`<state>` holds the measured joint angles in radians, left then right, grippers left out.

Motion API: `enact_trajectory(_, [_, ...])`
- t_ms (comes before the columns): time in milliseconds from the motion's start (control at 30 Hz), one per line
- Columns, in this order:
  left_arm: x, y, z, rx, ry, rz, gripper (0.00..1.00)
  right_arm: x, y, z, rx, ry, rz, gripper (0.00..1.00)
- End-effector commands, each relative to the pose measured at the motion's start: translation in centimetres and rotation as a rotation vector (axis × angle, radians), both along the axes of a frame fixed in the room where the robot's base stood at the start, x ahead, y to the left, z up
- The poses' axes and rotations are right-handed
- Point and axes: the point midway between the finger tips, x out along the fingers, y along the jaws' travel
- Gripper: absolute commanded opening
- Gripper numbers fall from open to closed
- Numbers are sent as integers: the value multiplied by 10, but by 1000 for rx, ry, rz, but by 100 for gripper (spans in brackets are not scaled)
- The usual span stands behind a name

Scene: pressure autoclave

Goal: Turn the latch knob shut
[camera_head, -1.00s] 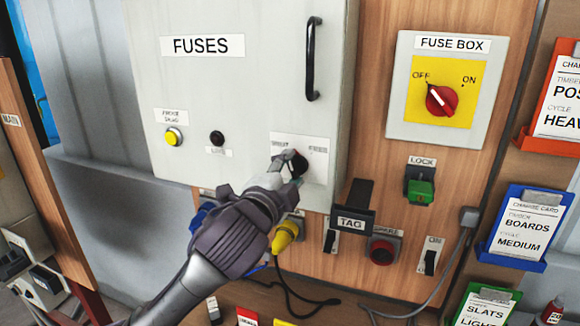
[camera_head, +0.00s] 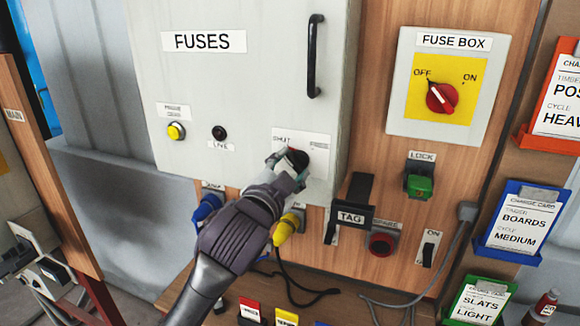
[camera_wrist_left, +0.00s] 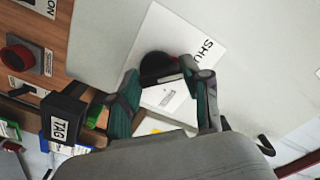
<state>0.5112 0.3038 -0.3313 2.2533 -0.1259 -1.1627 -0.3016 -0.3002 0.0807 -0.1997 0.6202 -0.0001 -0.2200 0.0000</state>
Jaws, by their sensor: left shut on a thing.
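The black latch knob (camera_head: 297,159) sits on a white plate (camera_head: 318,143) at the lower right of the grey FUSES cabinet door (camera_head: 240,90). The plate reads SHUT at its left; its right-hand word is too blurred to read. My left gripper (camera_head: 286,166) is at the knob, its fingers closed around it. In the left wrist view the knob (camera_wrist_left: 157,67) shows partly between the fingers of my left gripper (camera_wrist_left: 168,95), which hide much of it. The knob's exact pointing direction cannot be told. My right gripper is not in view.
A yellow plug (camera_head: 286,228) and a blue connector (camera_head: 207,207) hang just below the door near my arm. A black TAG holder (camera_head: 352,214) juts out to the right. The fuse box (camera_head: 448,85) has its red switch toward OFF. The door's black handle (camera_head: 314,55) is above.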

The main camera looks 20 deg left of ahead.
Motion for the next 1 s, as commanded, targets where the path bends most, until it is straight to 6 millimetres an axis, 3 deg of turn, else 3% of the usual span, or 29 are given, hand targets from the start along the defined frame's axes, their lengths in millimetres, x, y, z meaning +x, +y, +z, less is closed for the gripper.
enact_trajectory(300, [0,0,-1,-6,3,-1,13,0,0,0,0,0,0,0])
enact_trajectory(333, [0,0,-1,-6,3,-1,49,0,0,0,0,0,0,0])
enact_trajectory(467, [0,0,-1,-5,3,-1,71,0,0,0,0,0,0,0])
enact_trajectory(800, [-2,0,0,-3,0,-1,73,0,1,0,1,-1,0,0])
enact_trajectory(1000, [-27,1,-1,-3,0,-3,73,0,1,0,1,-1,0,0])
